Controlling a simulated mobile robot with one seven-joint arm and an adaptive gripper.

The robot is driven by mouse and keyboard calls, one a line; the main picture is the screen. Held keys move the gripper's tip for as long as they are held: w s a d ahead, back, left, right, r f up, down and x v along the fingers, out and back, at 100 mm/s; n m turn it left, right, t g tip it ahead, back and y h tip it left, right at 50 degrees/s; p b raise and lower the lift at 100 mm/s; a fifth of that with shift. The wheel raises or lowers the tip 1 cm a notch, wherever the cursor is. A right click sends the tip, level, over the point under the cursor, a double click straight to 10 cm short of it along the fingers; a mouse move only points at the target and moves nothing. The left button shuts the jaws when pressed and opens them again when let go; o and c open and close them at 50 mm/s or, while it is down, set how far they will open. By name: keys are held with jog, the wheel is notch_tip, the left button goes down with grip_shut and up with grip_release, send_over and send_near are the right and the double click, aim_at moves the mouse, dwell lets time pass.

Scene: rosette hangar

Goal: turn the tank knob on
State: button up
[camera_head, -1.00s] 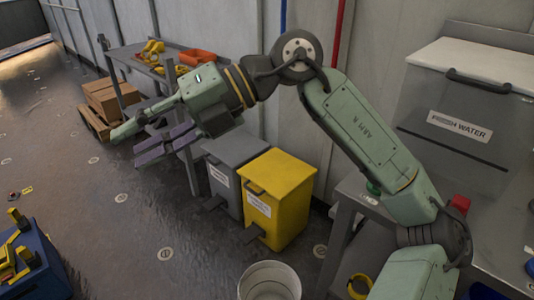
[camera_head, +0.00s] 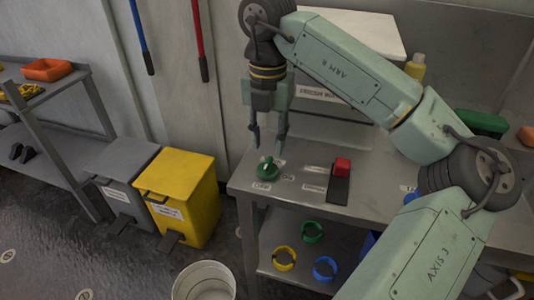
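A green round knob (camera_head: 267,173) with a raised grip sits on the left front part of the grey bench (camera_head: 380,198). Small white labels lie around it; their words are too small to read surely. My gripper (camera_head: 268,146) points down just above the knob, with its two fingers apart and nothing between them. I cannot tell whether the fingertips touch the knob. The water tank (camera_head: 318,113), with a white lid, stands behind and is partly hidden by my arm.
A red block (camera_head: 342,165) on a dark strip is right of the knob. A green box (camera_head: 480,123) stands at the back right. Coloured rings, including a yellow one (camera_head: 285,258), lie on the lower shelf. A yellow bin (camera_head: 190,200) and white bucket (camera_head: 205,283) stand left.

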aim_at(267, 163)
jog(key=shift+a+f+p, duration=0.1)
jog(key=shift+f+p, duration=0.35)
jog(key=shift+f, duration=2.3)
jog(key=shift+c, duration=0.4)
grip_shut()
